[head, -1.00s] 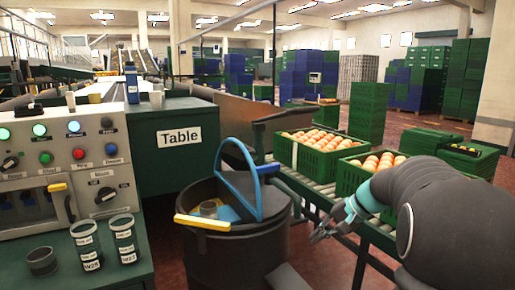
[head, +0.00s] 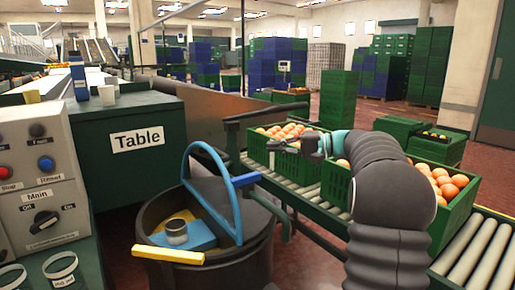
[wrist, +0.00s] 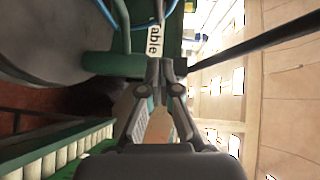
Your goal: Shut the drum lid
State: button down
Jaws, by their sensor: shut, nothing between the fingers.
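The dark drum (head: 225,272) stands at the lower middle of the head view. A blue arched hoop (head: 215,160) stands upright over its top. A yellow bar (head: 168,255) lies at the near rim, with a blue flat piece (head: 200,238) and a grey cup (head: 176,231) behind it. I cannot tell clearly which of these parts belong to the lid. My gripper (head: 280,143) is shut and empty, beyond and to the right of the drum, above its rim and apart from the hoop. In the wrist view my gripper (wrist: 164,63) shows closed fingers, with a large dark round surface (wrist: 50,40) at upper left.
A roller conveyor (head: 310,185) with green crates of oranges (head: 450,190) runs behind and right of the drum. A dark green bent bar (head: 265,112) rises near my gripper. The green table (head: 135,160) and a control panel (head: 35,180) stand left.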

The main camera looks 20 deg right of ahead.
jog(key=s+a+x, duration=0.1)
jog(key=s+x, duration=0.1)
jog(key=x, duration=0.9)
jog(key=shift+s+a, duration=0.2)
jog(key=shift+f, duration=0.1)
